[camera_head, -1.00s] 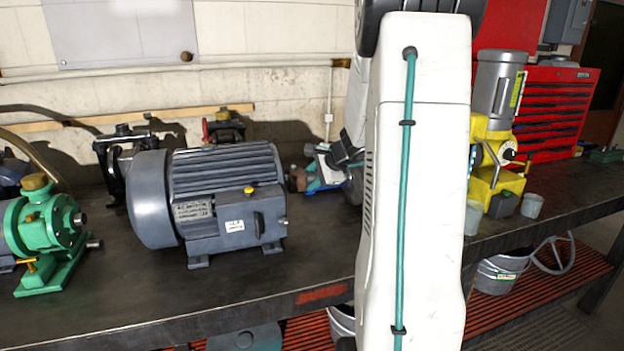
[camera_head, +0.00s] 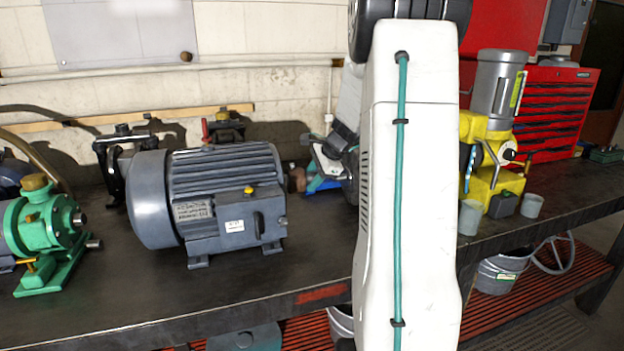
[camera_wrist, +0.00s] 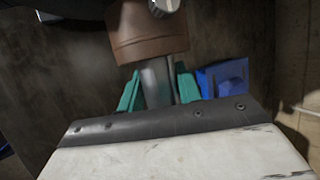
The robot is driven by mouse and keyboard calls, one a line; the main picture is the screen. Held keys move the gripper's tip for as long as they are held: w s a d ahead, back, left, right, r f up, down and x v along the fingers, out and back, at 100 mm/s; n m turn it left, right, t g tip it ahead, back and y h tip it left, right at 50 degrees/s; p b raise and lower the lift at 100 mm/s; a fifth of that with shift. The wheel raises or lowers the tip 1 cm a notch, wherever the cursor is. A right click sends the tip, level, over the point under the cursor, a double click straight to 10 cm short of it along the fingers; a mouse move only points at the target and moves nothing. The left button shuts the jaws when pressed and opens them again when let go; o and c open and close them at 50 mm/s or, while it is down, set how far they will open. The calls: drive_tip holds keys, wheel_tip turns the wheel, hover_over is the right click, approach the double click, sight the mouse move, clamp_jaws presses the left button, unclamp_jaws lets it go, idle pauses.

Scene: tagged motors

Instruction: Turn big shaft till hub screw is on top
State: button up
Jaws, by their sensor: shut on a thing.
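The grey motor (camera_head: 222,200) stands on the bench left of my arm. A brown hub (camera_head: 297,180) shows at its right end, partly hidden. In the wrist view the brown hub (camera_wrist: 150,38) is at the top, with a silver screw-like knob (camera_wrist: 164,6) at its upper edge. A grey metal shaft (camera_wrist: 157,82) runs from the hub toward my gripper (camera_wrist: 158,90). Its teal fingers are shut on the shaft, one on each side. In the head view my gripper (camera_head: 317,181) is small and mostly hidden beside the hub.
A blue block (camera_wrist: 223,77) is close to the right finger. A green pump (camera_head: 45,235) stands at the left, and a yellow machine (camera_head: 490,160) with grey cups is right of my arm. Bare bench top lies in front of the motor.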

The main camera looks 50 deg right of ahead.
idle(0.3)
drive_tip(key=o, duration=1)
drive_tip(key=shift+r, duration=0.1)
drive_tip(key=v, duration=0.7)
drive_tip(key=shift+s+r, duration=0.2)
